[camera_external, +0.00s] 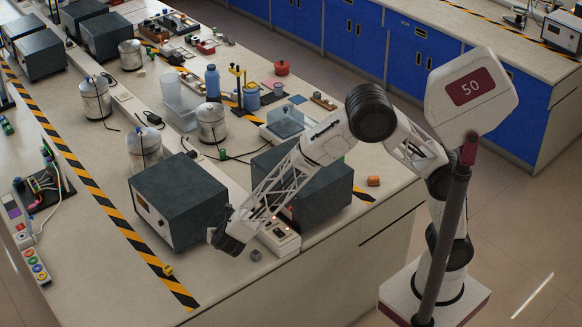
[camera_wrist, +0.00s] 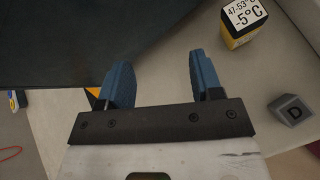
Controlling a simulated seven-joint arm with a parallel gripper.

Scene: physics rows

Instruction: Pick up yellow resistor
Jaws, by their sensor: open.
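My gripper (camera_external: 226,243) hangs low over the bench beside a dark box-shaped instrument. In the wrist view its two blue fingers (camera_wrist: 157,78) are apart, with nothing between them. A small yellow piece (camera_external: 167,270) lies on the striped tape, left of my gripper and apart from it; it may be the yellow resistor, but it is too small to tell. A yellow and black block (camera_wrist: 243,22) with a white temperature label stands right of the fingers in the wrist view. I cannot match it surely to the external view.
A dark instrument (camera_external: 180,198) stands close to my gripper; a dark surface (camera_wrist: 75,40) fills the wrist view's upper left. A white device (camera_external: 279,237) is nearby. The bench's front left is mostly clear.

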